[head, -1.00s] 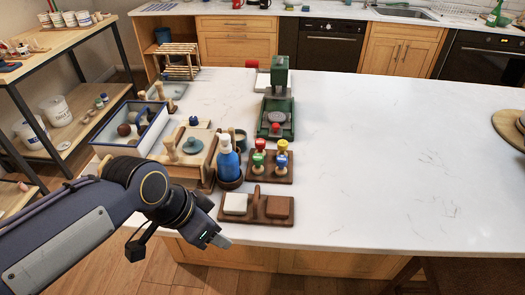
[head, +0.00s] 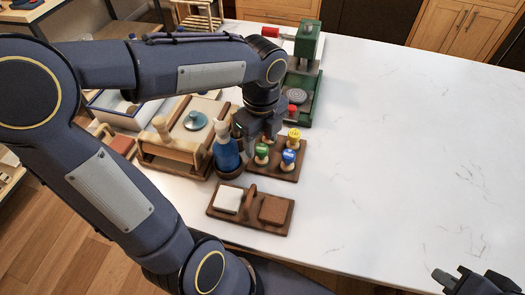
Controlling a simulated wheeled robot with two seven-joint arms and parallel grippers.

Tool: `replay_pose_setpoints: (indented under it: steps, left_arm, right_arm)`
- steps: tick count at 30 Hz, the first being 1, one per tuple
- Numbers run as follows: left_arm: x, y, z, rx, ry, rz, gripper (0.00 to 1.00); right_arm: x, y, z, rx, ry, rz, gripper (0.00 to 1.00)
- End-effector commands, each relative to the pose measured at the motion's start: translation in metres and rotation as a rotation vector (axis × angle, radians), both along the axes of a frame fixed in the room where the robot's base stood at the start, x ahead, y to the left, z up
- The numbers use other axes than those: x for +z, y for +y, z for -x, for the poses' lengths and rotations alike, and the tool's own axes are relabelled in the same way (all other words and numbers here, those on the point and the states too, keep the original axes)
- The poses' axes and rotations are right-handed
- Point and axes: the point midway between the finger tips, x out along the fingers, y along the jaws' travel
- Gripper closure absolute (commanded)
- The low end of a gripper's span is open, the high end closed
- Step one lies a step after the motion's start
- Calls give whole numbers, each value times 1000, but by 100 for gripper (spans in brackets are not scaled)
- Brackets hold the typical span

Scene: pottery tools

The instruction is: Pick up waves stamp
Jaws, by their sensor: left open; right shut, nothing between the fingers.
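A small dark wooden rack (head: 285,175) holds stamps with coloured tops. I see a yellow stamp (head: 294,134), a green stamp (head: 262,151) and a blue stamp (head: 289,157). I cannot read which one bears waves. My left gripper (head: 258,136) is open and points down over the rack's back left corner. It hides the red stamp's place, and I cannot tell whether its fingers are around that stamp. My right gripper (head: 458,280) is shut and empty at the bottom right, partly cut off.
A blue spray bottle (head: 226,150) stands close left of my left gripper. A wooden stand with two blocks (head: 250,208) lies in front, and a green press (head: 309,50) behind. Wooden boxes and tools crowd the left. The white countertop (head: 420,140) is clear on the right.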

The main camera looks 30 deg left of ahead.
Motion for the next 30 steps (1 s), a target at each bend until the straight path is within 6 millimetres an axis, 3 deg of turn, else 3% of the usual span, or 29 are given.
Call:
replay_pose_setpoints:
  steps: [6,14,25,30]
  left_arm:
    - [-29,0,0,0,2,0,46]
    - [-32,0,0,2,0,1,46]
    - [-31,0,0,2,0,1,93]
    - [-31,0,0,2,0,1,95]
  right_arm:
    - [0,0,0,0,0,0,100]
    - [0,0,0,0,0,0,100]
    - [0,0,0,0,0,0,100]
    - [0,0,0,0,0,0,100]
